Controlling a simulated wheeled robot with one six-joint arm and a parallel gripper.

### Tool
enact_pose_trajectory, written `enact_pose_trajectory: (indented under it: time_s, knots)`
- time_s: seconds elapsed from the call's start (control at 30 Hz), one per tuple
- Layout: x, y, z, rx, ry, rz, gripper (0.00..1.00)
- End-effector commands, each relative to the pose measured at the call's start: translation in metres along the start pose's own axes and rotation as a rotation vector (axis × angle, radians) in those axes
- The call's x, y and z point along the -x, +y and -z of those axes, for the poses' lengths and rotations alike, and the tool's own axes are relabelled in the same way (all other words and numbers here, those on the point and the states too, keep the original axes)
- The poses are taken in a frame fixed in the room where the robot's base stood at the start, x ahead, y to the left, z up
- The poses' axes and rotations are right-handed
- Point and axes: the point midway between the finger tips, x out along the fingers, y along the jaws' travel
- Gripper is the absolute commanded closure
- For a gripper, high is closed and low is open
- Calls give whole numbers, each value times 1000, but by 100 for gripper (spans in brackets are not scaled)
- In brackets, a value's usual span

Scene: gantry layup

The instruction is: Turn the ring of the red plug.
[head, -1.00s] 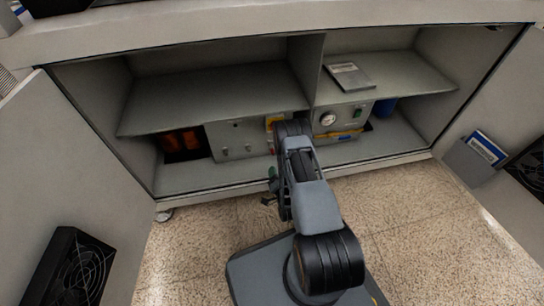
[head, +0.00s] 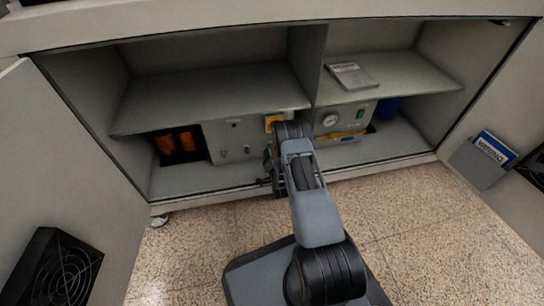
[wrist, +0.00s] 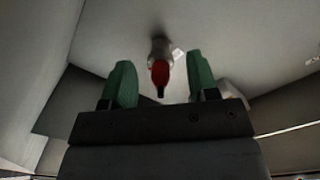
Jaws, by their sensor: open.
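The red plug (wrist: 160,72) shows in the wrist view, just beyond and between my fingertips, with a dark cable end toward me. A grey metallic ring or collar (wrist: 161,46) sits behind its red body. My gripper (wrist: 160,82) is open, with one green finger on each side of the plug and a gap to each. I cannot tell whether the fingertips reach the ring. In the head view my arm hides the plug, and my gripper (head: 269,165) shows only partly at the front of the cabinet's lower bay.
The open cabinet has a middle shelf (head: 210,95) above the lower bay and a centre divider (head: 307,60). A grey panel (head: 232,140) with knobs stands left of my arm; a gauge box (head: 330,120) stands right. Open doors flank both sides.

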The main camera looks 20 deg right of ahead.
Motion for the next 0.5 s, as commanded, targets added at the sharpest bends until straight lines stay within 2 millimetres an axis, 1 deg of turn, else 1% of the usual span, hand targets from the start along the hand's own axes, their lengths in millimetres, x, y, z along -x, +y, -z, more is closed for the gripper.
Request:
enact_pose_trajectory:
  time_s: [0.13, 0.43, 0.5]
  knots:
    - [-7, 0, 0, 0, 1, 1, 46]
    - [-8, 0, 0, 0, 0, 0, 46]
    - [-7, 0, 0, 0, 0, 0, 53]
